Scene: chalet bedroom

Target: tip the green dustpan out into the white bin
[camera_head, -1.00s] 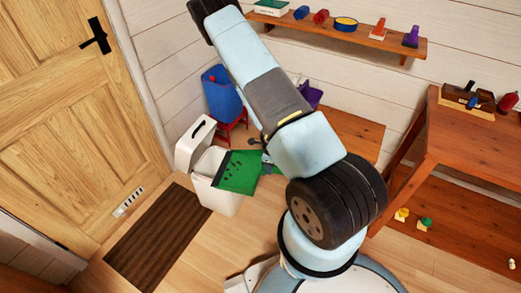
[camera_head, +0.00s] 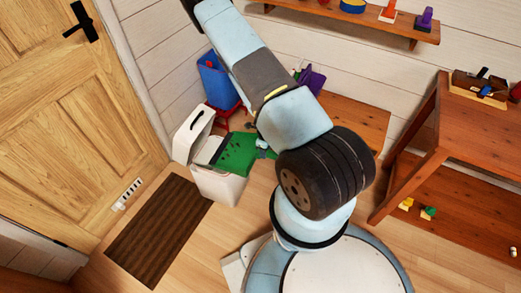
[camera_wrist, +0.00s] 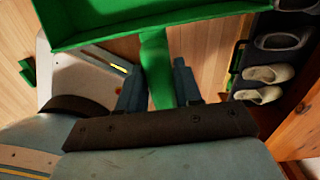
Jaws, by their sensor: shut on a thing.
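The green dustpan (camera_head: 237,153) is over the right part of the white bin (camera_head: 218,186), with several dark specks on its face. It looks tilted, its front edge toward the bin's opening. The bin's lid (camera_head: 192,132) stands open on the left. My gripper (camera_wrist: 158,88) is shut on the dustpan's green handle (camera_wrist: 156,62), which passes between its fingers in the wrist view. In the head view, the gripper (camera_head: 264,147) is small and partly hidden by my arm. The inside of the bin is mostly hidden.
A blue container (camera_head: 217,80) on a red stand and a purple item (camera_head: 312,78) are behind the bin. A dark brown mat (camera_head: 160,230) lies in front of the door (camera_head: 75,110). A wooden shelf unit (camera_head: 430,150) stands at right. Pale slippers (camera_wrist: 270,74) show in the wrist view.

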